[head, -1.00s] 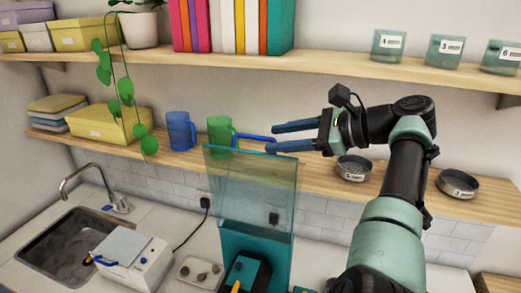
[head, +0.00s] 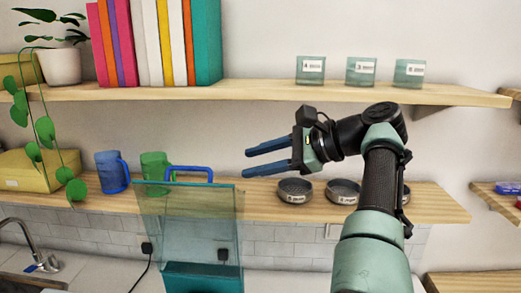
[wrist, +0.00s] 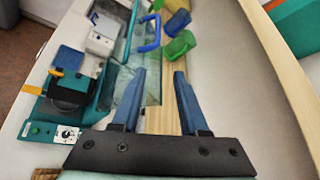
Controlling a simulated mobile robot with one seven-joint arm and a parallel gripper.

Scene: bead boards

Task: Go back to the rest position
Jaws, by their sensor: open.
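My gripper (head: 268,157) is open, with its two blue fingers apart and pointing left in the head view. It is in front of the lower shelf (head: 440,205), between the green mug and the small dishes. In the wrist view, nothing lies between the fingertips of my gripper (wrist: 160,75). A clear hopper (head: 190,212) with a blue handle (head: 188,169) stands below and left of it. The green mug (head: 155,165) and the blue mug (head: 111,172) stand on the lower shelf to the left.
Dark round dishes (head: 294,190) stand on the lower shelf, one partly behind my arm. The upper shelf (head: 260,93) holds books (head: 150,45), labelled glass boxes (head: 361,70) and a plant pot (head: 62,64). A yellow box (head: 22,172) is at the left.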

